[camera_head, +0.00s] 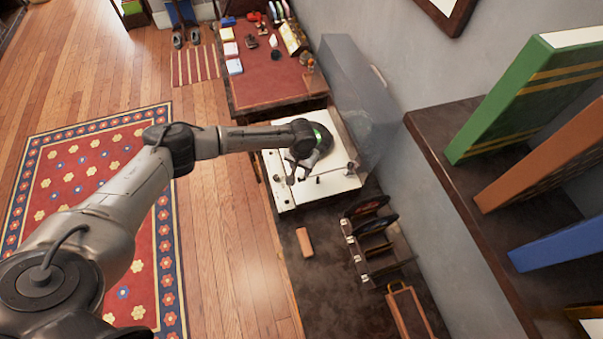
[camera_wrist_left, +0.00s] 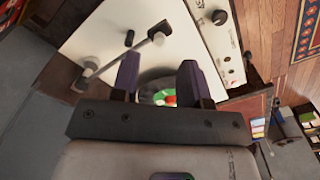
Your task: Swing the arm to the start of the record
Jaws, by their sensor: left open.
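The record player (camera_head: 325,188) has a white top and stands on the dark cabinet, its clear lid (camera_head: 350,95) raised. In the left wrist view, the record's green and red label (camera_wrist_left: 160,97) shows between my fingers. In the head view, the record lies mostly behind my wrist. The tonearm (camera_wrist_left: 122,55) is a thin silver bar running diagonally across the white top in the wrist view, just beyond one finger. My left gripper (camera_wrist_left: 159,80) is open and empty over the player; it also shows in the head view (camera_head: 300,170). Whether a finger touches the tonearm, I cannot tell.
A rack with dark records (camera_head: 372,228) and a small brown block (camera_head: 304,242) are on the cabinet in front of the player. A red-topped desk (camera_head: 265,75) with small items stands behind. A shelf with large books (camera_head: 520,95) is on the right.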

